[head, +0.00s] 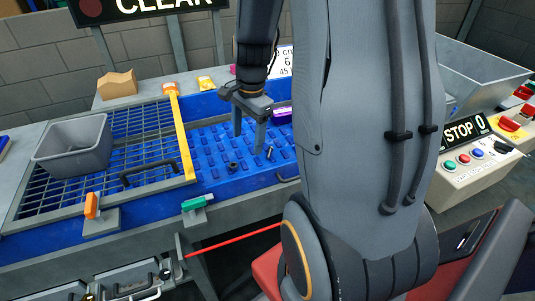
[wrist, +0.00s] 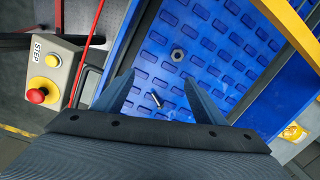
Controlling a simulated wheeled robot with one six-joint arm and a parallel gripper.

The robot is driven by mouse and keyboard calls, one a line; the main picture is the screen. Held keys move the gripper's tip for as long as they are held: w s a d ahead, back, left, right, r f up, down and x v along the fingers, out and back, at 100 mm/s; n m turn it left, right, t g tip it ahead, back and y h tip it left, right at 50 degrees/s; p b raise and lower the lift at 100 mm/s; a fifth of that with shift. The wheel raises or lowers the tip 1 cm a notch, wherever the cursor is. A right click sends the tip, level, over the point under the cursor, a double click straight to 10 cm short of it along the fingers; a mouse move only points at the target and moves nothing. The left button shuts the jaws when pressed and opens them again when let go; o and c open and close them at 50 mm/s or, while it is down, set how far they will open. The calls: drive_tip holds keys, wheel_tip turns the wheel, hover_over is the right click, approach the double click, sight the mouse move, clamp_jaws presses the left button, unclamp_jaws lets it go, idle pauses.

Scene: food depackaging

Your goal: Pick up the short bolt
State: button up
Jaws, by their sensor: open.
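The short bolt (wrist: 155,98) is a small metal pin lying on the blue studded belt (wrist: 215,45). In the wrist view it lies between the two fingers, nearer the left one. In the head view the bolt (head: 269,152) is just right of the fingertips. My gripper (head: 248,141) is open and empty, pointing down over the belt; its fingers also show in the wrist view (wrist: 159,78). I cannot tell the exact height of the fingertips above the belt.
A nut (wrist: 177,54) lies on the belt beyond the bolt, and also shows in the head view (head: 233,167). A yellow bar (head: 181,135) separates the belt from a grate holding a grey bin (head: 75,150). A control box (wrist: 48,75) with a red button stands left in the wrist view.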

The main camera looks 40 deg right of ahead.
sight(269, 152)
drive_tip(key=w+d+f+m, duration=0.2)
drive_tip(key=d+f+m, duration=0.2)
drive_tip(key=d+m, duration=0.7)
drive_tip(key=shift+y, duration=0.3)
drive_tip(key=shift+w+a+f+p, duration=0.15)
drive_tip(key=shift+f+p, duration=0.1)
drive_tip(key=shift+f, duration=1.05)
drive_tip(key=shift+w+f+p, duration=0.2)
drive_tip(key=shift+f+p, duration=0.1)
drive_tip(key=shift+f, duration=0.95)
drive_tip(key=shift+w+a+f+p, duration=0.15)
drive_tip(key=shift+f+p, duration=0.1)
drive_tip(key=shift+f, duration=1.05)
drive_tip(key=c, duration=1.1)
